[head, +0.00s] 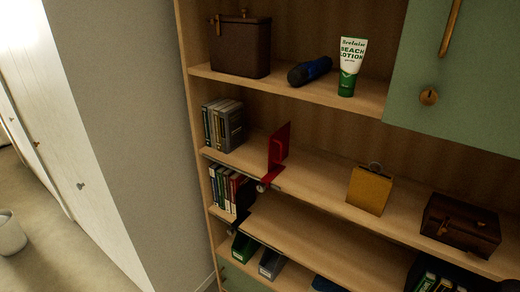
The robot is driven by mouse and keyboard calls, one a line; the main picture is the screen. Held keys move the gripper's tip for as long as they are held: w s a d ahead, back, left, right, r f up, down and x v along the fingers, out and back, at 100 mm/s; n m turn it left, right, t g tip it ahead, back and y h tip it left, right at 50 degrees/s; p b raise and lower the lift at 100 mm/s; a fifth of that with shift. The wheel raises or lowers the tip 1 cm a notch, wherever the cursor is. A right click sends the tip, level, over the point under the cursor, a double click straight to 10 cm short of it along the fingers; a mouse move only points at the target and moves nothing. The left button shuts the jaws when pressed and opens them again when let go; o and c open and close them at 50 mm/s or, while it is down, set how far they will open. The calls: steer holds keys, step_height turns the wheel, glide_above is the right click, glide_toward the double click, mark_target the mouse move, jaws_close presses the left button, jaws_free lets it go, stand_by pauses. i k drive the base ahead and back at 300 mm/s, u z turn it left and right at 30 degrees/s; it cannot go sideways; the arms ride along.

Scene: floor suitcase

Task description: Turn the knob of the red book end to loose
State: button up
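The red book end (279,150) stands upright on the middle shelf, left of centre in the head view. Its red foot (271,178) reaches the shelf's front edge. A small pale knob (261,188) shows at the front of that foot, just below the edge. The knob is too small to tell which way it is turned. A thin metal rail (225,162) runs along the shelf edge to the left of it. I cannot make out my gripper in this view.
Books (223,124) stand left of the book end, with a gap between. A yellow box (369,190) and a brown case (460,224) stand to its right. A lotion tube (350,66) stands above. A green cabinet door (455,80) is at upper right.

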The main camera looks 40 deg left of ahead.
mark_target(261, 187)
steer(key=u, duration=1.55)
steer(key=k, duration=0.95)
steer(key=i, duration=0.8)
